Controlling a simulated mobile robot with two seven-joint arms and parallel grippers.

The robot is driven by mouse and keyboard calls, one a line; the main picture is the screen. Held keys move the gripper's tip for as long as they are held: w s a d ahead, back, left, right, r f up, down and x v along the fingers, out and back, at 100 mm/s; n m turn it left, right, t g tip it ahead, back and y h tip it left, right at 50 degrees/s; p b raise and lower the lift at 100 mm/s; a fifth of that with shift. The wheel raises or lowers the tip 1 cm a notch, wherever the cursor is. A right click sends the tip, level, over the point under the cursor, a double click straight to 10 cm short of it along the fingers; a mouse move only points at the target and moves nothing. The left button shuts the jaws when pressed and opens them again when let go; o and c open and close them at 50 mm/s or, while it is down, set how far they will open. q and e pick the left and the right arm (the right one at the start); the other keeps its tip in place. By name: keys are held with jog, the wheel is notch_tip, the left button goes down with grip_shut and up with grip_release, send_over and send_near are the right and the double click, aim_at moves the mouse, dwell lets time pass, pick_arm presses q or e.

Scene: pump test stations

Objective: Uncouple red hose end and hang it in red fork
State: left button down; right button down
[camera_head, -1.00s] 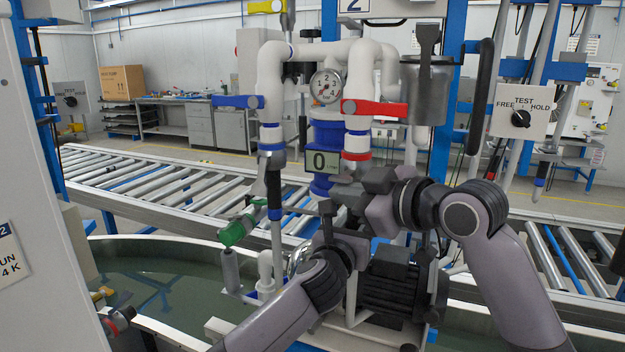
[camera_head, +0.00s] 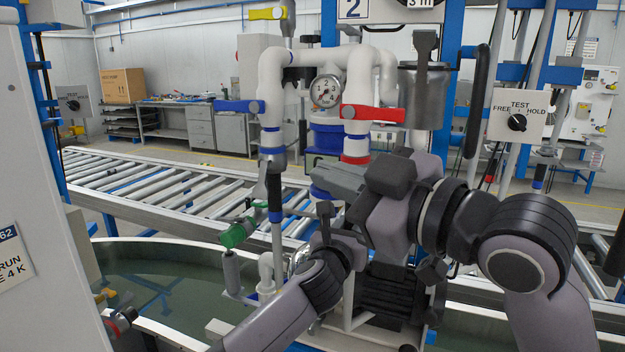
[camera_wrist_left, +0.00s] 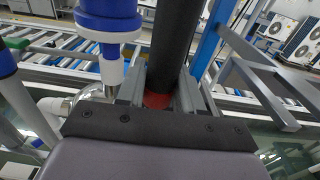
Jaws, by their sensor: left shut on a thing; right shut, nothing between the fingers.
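My left gripper (camera_wrist_left: 158,94) is shut on a dark cylinder (camera_wrist_left: 176,40) with a red band (camera_wrist_left: 157,101) at its lower end, apparently the red hose end. In the head view, my left gripper (camera_head: 326,225) is low in front of the pump stand, and its grip is largely hidden. The red valve lever (camera_head: 374,113) sits on a white pipe with a red ring (camera_head: 356,159). The coupling below that ring is hidden by my right arm. My right gripper (camera_head: 322,178) is shut and empty, just left of and below the ring. I cannot make out a red fork.
A blue valve lever (camera_head: 238,104) and a green-handled part (camera_head: 237,233) are left of the stand. A gauge (camera_head: 325,91) sits between the pipes. A water tank (camera_head: 150,280) lies below, a roller conveyor (camera_head: 150,180) behind. A TEST switch box (camera_head: 518,116) is at right.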

pick_arm(q)
jog(key=shift+d+r+h, duration=0.1)
jog(key=shift+r+h, duration=0.2)
jog(key=shift+r, duration=0.6)
jog(key=shift+f, duration=0.25)
jog(key=shift+f+b, duration=0.65)
jog(key=shift+f, duration=0.4)
jog(key=shift+f+b, duration=0.65)
jog(key=shift+f, duration=0.35)
jog(key=shift+f+b, duration=0.95)
jog(key=shift+f, duration=0.45)
